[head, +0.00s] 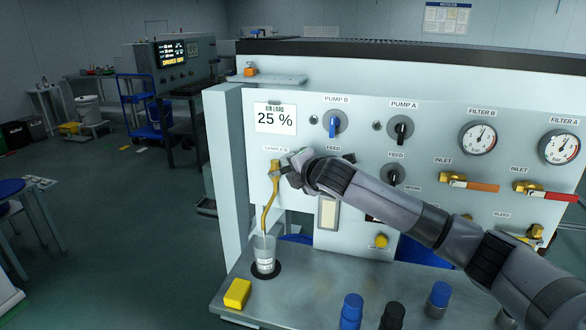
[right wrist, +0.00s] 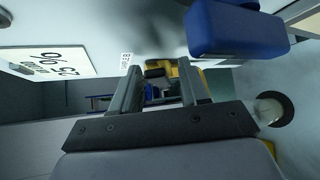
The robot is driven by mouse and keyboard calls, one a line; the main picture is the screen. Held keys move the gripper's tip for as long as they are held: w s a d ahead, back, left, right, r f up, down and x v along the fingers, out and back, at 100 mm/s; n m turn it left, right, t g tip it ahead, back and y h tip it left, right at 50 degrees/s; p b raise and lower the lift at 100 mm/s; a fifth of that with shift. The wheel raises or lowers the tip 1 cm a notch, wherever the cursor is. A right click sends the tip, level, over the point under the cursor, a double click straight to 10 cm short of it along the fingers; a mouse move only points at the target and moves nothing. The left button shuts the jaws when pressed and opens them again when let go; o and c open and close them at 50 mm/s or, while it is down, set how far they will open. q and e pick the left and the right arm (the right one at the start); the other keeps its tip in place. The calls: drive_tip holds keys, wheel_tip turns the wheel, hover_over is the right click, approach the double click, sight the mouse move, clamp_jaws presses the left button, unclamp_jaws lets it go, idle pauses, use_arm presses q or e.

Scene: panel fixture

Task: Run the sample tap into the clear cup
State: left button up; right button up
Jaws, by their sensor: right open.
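The brass sample tap (head: 270,190) hangs from the panel's left part, its spout pointing down. The clear cup (head: 265,256) stands upright under the spout on a dark round pad (head: 278,272). I cannot tell whether liquid runs, or what the cup's pale lower part is. My right gripper (head: 287,170) is at the top of the tap and hides part of it. In the right wrist view, its fingers (right wrist: 158,70) are apart, with yellow tap metal (right wrist: 157,66) showing beyond and between them. The cup (right wrist: 270,110) shows there at the right. My left gripper is not in view.
A yellow block (head: 237,293) lies left of the cup on the grey shelf (head: 300,300). Several capped bottles stand at the shelf's front right. A blue block (right wrist: 235,28) looms close in the wrist view.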

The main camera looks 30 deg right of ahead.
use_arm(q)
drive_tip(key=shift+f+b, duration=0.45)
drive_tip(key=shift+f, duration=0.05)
use_arm(e)
drive_tip(key=d+v, duration=0.1)
drive_tip(key=v, duration=0.5)
drive_tip(key=shift+s+a, duration=0.45)
drive_tip(key=shift+a, duration=0.1)
drive_tip(key=shift+r, duration=0.15)
idle(1.3)
